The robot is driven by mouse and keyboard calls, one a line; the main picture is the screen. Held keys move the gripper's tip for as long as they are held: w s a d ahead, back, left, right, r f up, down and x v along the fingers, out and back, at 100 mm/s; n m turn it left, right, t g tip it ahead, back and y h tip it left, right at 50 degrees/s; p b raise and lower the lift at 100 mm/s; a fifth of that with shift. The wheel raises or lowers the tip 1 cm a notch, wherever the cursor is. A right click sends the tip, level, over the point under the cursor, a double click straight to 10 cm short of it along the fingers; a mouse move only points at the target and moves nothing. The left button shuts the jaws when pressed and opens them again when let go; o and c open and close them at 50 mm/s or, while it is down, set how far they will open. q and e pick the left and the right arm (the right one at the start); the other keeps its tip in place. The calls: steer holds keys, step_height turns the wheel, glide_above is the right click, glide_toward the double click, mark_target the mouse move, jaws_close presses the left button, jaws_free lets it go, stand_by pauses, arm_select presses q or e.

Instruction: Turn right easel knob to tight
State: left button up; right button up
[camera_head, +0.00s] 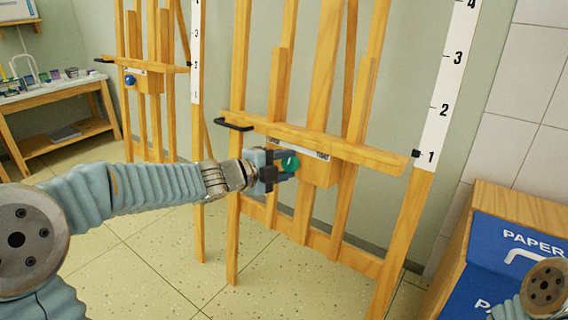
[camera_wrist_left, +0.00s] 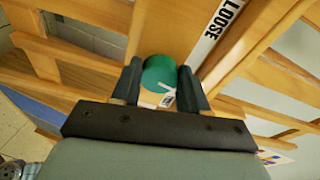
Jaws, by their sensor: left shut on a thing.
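The right easel (camera_head: 330,150) is a wooden frame in the middle of the head view. A green knob (camera_head: 290,162) sits on the front of its wooden block, below the tray ledge. My left gripper (camera_head: 284,162) reaches in from the left and is shut on the knob. In the left wrist view the green knob (camera_wrist_left: 159,76) lies between the two dark fingers, with a white pointer mark on it. A white label strip (camera_wrist_left: 218,25) reading "LOOSE" shows beside the knob. The label's other end is small in the head view. My right gripper is not in view.
Another easel with a blue knob (camera_head: 130,81) stands at the left back. A low wooden table (camera_head: 50,98) with paint jars is at the far left. A blue-fronted paper cabinet (camera_head: 515,250) stands at the lower right. Tiled floor is clear around the easel's legs.

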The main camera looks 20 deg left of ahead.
arm_select(q)
steer(key=m, duration=0.4)
steer(key=shift+r+g+y, duration=0.1)
steer(key=shift+g+y, duration=0.2)
steer(key=shift+d+m+y, duration=0.15)
steer(key=shift+m+y, duration=0.35)
steer(key=shift+m, duration=1.6)
steer(key=o, duration=1)
steer(key=shift+p, duration=0.3)
steer(key=shift+o, duration=0.2)
steer(key=shift+r, duration=0.1)
